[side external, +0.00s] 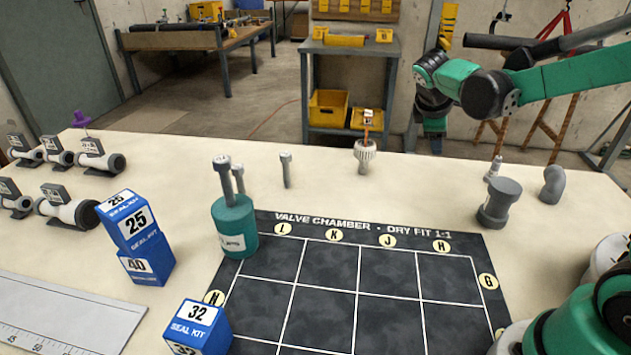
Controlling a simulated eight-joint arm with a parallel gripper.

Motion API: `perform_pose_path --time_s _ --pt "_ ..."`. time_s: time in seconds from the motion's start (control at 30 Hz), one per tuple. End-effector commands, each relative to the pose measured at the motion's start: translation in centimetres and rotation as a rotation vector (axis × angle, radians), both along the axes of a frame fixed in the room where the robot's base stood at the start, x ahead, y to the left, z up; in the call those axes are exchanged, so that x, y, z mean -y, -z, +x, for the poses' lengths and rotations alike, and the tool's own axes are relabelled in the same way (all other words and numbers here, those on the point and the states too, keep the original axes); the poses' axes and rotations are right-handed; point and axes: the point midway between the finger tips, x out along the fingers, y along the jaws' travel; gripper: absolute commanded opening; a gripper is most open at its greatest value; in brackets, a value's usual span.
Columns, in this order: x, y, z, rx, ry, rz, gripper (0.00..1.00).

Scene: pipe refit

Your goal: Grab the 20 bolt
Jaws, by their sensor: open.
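A single grey bolt (286,170) stands upright, head up, on the cream table behind the dark mat. Two more grey bolts (224,176) stick up, heads up, from a teal cup (234,228) at the mat's back left corner. No size mark on any bolt is readable, so I cannot tell which is the 20 bolt. My gripper (436,143) hangs above the table's back edge, to the right of the bolts and well apart from them. It is open, with nothing seen in it; its fingertips are small and dark here.
Blue seal kit boxes (135,237) stand stacked at left, with another box (198,326) in front. A white ribbed fitting (364,156), a grey pipe piece (498,203) and an elbow (552,184) stand at the back. The gridded mat (388,278) is mostly bare.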

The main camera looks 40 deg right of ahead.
Motion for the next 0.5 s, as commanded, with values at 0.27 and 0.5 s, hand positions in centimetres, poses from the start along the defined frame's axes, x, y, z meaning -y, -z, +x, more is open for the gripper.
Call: perform_pose_path --time_s 0.27,0.5 --pt "9.5 4.2 0.3 -0.509 -0.056 -0.258 0.61" --pt "14.0 7.9 -2.0 -0.875 -0.050 -0.329 0.61"
